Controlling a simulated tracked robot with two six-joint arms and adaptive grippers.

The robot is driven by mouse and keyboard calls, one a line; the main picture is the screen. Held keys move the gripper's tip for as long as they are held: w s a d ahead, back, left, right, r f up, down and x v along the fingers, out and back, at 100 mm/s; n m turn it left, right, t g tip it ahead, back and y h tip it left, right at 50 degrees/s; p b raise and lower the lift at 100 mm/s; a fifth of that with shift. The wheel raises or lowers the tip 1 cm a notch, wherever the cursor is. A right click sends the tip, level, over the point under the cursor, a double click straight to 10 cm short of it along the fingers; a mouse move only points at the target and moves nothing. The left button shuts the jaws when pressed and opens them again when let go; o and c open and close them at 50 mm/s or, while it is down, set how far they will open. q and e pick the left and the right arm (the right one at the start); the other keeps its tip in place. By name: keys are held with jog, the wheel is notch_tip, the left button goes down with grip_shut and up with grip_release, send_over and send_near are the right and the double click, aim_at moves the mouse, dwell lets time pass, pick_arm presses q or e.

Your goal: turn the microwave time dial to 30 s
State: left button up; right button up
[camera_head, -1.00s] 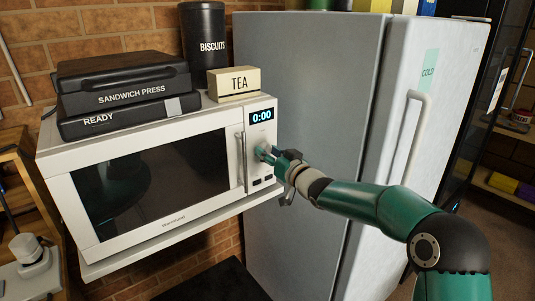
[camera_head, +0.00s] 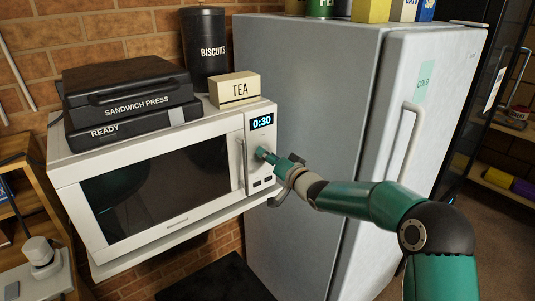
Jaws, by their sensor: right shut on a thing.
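The white microwave (camera_head: 91,258) stands on a shelf against the brick wall, its dark door shut. Its display (camera_head: 261,122) reads 0:30 in blue digits. The time dial (camera_head: 261,153) is on the control panel below the display. My right gripper (camera_head: 268,157) is shut on the dial, and its fingers hide most of it. My right arm comes in from the lower right. My left gripper is not in view.
A sandwich press (camera_head: 130,84), a tea box (camera_head: 234,90) and a biscuits tin (camera_head: 204,45) sit on top of or behind the microwave. A grey fridge (camera_head: 307,95) with a long handle (camera_head: 402,150) stands close on the right. Wooden shelving (camera_head: 30,190) is at the left.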

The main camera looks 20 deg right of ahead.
dwell(0.4)
jog(key=o, duration=1.1)
jog(key=shift+o, duration=0.2)
jog(key=shift+s+d, duration=0.1)
jog(key=v, duration=1.1)
jog(key=shift+s+d, duration=0.15)
jog(key=shift+s, duration=0.2)
jog(key=shift+f, duration=0.1)
